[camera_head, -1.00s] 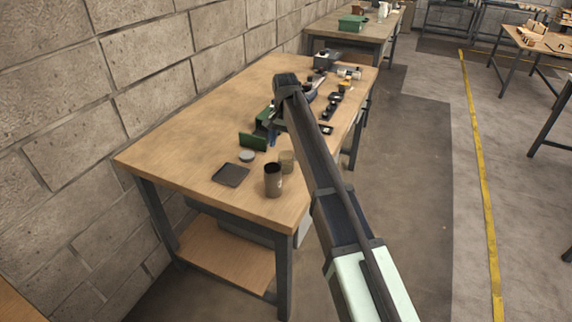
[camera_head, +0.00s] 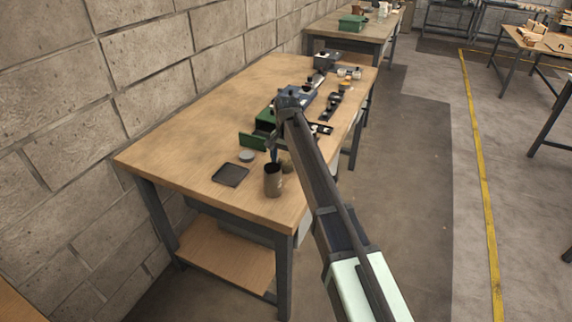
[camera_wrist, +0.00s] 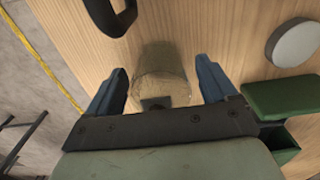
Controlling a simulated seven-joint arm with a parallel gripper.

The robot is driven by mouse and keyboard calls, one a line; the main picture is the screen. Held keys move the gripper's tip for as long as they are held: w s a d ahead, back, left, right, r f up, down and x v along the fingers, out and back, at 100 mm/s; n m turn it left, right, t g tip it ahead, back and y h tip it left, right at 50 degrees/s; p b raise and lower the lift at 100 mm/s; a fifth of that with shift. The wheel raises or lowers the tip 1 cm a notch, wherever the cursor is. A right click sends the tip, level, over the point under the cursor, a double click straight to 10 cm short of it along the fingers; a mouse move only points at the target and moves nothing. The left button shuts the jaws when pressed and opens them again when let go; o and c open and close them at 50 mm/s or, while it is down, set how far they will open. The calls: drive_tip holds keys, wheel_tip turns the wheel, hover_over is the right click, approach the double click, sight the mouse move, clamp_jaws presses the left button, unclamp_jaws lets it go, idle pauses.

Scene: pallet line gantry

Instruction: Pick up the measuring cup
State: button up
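The measuring cup looks like a clear, tan-tinted vessel (camera_wrist: 162,62) in the wrist view, seen from above between my finger tips. In the head view the cup (camera_head: 286,162) is a small translucent shape just behind the brown mug, partly hidden by my arm. My gripper (camera_wrist: 160,82) is open, with a blue finger on each side of the cup and visible gaps between. In the head view my gripper (camera_head: 273,152) points down over the table by the cup. How far down the fingers reach around it I cannot tell.
A grey disc (camera_head: 246,156), a black tray (camera_head: 230,175) and a green box (camera_head: 253,142) lie to the left. Several tools sit farther back. The table's left side is clear.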

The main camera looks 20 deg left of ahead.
drive_tip(key=c, duration=1)
drive_tip(key=shift+r, duration=0.1)
drive_tip(key=shift+c, duration=0.2)
